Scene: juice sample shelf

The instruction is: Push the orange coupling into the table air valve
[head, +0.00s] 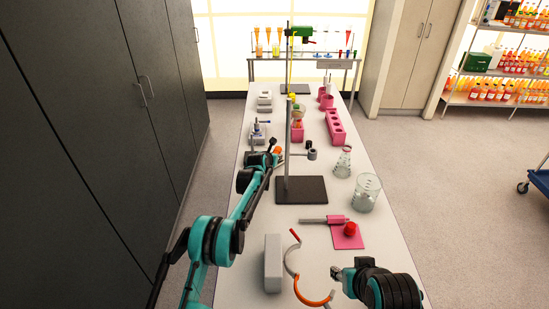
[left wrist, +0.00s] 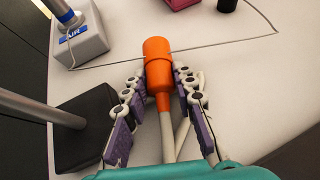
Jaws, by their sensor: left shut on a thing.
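The orange coupling (left wrist: 160,65) is upright in the left wrist view, with a pale hose (left wrist: 167,135) running back from it. My left gripper (left wrist: 160,92) is shut on the coupling, its jointed fingers on either side. In the head view the coupling (head: 278,150) is a small orange spot beside my left gripper (head: 271,160). The table air valve, a grey block with a blue AIR label (left wrist: 75,38), stands apart from the coupling, at upper left in the wrist view. In the head view the valve (head: 258,134) is just beyond my gripper. My right gripper (head: 338,272) is low at right; its fingers are unclear.
A stand with a dark base (head: 302,190) and upright post is close to my left arm. A beaker (head: 367,192), flask (head: 343,162) and pink rack (head: 335,127) stand on the right. A grey block (head: 273,263) and curved orange-ended piece (head: 313,302) lie in front.

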